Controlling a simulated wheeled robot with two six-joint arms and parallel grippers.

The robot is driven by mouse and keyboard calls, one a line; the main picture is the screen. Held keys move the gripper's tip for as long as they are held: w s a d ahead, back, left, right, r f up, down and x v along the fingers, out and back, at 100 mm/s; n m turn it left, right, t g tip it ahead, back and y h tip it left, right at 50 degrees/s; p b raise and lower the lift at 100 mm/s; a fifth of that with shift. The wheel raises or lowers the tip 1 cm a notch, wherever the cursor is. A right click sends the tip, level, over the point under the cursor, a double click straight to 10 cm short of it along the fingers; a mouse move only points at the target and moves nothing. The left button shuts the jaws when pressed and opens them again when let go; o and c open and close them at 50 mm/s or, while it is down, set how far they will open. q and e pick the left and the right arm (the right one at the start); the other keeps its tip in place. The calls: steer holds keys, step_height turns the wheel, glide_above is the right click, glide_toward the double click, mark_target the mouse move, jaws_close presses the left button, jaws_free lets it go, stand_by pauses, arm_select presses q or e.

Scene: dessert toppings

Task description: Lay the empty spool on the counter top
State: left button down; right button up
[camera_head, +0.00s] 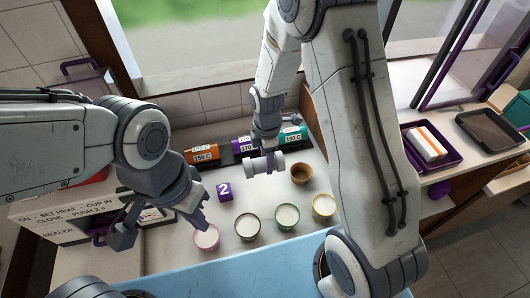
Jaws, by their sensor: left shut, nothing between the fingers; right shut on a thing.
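The empty spool (265,164), a small white cylinder with wider ends, is in the middle of the camera_head view, above the white counter top (232,178). My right gripper (266,146) comes down from above and is shut on the spool. Whether the spool touches the counter cannot be told. My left gripper (202,221) is shut and empty, at the left beside a pink-rimmed cup.
Labelled orange (202,154) and green (293,136) boxes stand behind.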

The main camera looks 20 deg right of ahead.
steer(key=shift+w+a+f+b, duration=0.1)
steer(key=shift+a+f+b, duration=0.05)
steer(key=shift+f+b, duration=0.65)
step_height(320, 180, down, 5)
steer(key=b, duration=0.3)
steer(key=shift+r+b, duration=0.15)
steer(key=shift+b, duration=0.25)
steer(key=shift+f+b, duration=1.05)
steer(key=shift+f, duration=0.5)
steer(key=o, duration=1.4)
steer(key=shift+o, duration=0.6)
steer(key=shift+r, duration=0.2)
